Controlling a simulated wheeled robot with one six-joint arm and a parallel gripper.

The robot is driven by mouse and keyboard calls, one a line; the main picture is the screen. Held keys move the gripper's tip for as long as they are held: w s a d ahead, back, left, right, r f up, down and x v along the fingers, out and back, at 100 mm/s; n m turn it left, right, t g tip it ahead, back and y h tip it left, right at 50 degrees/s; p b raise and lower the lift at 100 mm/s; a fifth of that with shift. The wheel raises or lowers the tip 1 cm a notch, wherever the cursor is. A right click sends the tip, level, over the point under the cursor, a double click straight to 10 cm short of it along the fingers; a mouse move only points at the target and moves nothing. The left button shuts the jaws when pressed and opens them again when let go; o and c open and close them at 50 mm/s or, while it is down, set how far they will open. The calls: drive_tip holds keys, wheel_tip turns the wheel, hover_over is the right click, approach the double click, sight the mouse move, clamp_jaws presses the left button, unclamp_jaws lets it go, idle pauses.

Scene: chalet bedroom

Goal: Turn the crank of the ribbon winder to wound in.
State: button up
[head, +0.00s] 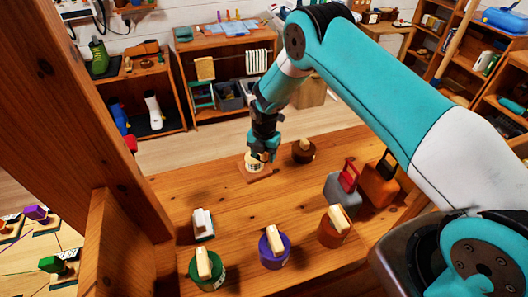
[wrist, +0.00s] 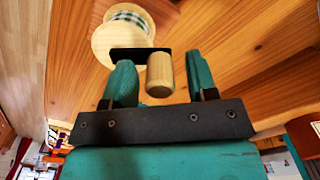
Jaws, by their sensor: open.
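The ribbon winder (head: 254,174) stands near the far edge of the wooden table, partly hidden by my gripper (head: 262,152). In the wrist view its pale wooden spool (wrist: 103,42) carries a green-and-white patterned ribbon. A black crank arm (wrist: 138,54) reaches to the right from the spool and ends in a light wooden knob (wrist: 160,76). My gripper is open, with one teal finger to the left of the knob and one to the right. Gaps show on both sides of the knob.
A brown round piece (head: 303,152) stands just right of the winder. Green (head: 208,275), purple (head: 273,250) and orange (head: 334,228) round pieces with wooden handles stand nearer. A grey box (head: 343,192) and an orange box (head: 378,186) are at the right. The table's middle is clear.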

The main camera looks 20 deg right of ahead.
drive_tip(key=c, duration=0.9)
drive_tip(key=shift+c, duration=0.2)
drive_tip(key=shift+a+b, duration=0.1)
drive_tip(key=shift+b, duration=0.2)
